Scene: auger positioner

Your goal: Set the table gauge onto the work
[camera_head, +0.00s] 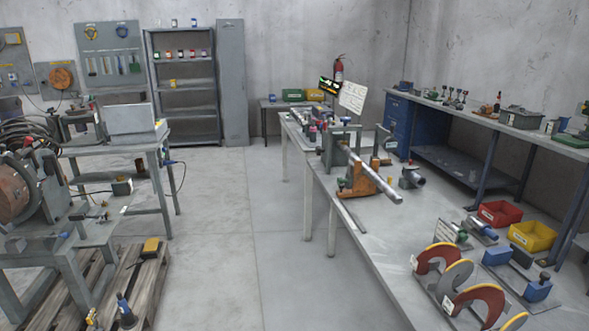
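On the long grey workbench (385,245), an orange fixture (358,181) carries a grey metal shaft (383,190) that slants toward the front right. Several curved red and yellow plates (437,258) stand in a row at the bench's near edge. I cannot tell for certain which item is the table gauge or which is the work. No gripper of mine shows in the head view.
A red bin (500,213) and a yellow bin (533,235) sit at the bench's right side. Blue-and-grey devices (537,289) lie nearer. At left are a wooden pallet (150,285) and a cluttered bench. The floor (225,240) between is clear.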

